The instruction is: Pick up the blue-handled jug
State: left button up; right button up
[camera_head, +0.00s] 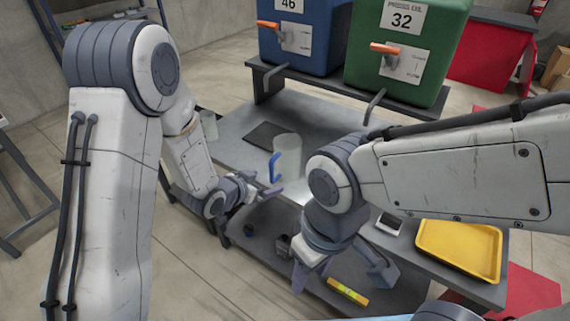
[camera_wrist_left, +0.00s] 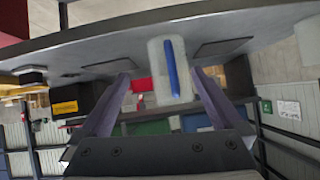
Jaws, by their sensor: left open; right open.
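The jug (camera_head: 290,148) is pale and translucent with a blue handle (camera_head: 275,167), and stands upright on the grey bench. The handle faces my left gripper (camera_head: 262,184), which is open and empty at the bench's near edge, just short of the jug. In the left wrist view the jug (camera_wrist_left: 156,86) and its blue handle (camera_wrist_left: 171,68) show between the open fingers (camera_wrist_left: 162,78), with no contact visible. My right gripper (camera_head: 338,270) is open and empty, pointing down near the front of the bench, to the right of the jug.
A blue drum (camera_head: 318,45) and a green drum (camera_head: 430,65) with orange tap handles stand on a raised shelf behind. A dark mat (camera_head: 266,134) lies beside the jug. A yellow tray (camera_head: 460,247) is at right. A yellow level (camera_head: 347,291) lies on the lower shelf.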

aim_at(279, 168)
pick_arm(q)
jog(key=w+d+f+h, duration=0.1)
jog(key=w, duration=0.2)
jog(key=w+d+f+t+p, duration=0.1)
jog(key=w, duration=0.1)
jog(key=w+d+f+t+h+p, duration=0.1)
jog(key=w+f, duration=0.1)
jog(key=w, duration=0.1)
jog(key=shift+w+d+f+n+h, duration=0.1)
jog(key=shift+w+d+n+h, duration=0.2)
jog(key=shift+d, duration=0.1)
jog(key=shift+w+d+f, duration=0.2)
jog(key=shift+w+d, duration=0.05)
jog(key=shift+w, duration=0.15)
jog(key=c, duration=1.1)
jog(key=shift+r, duration=0.1)
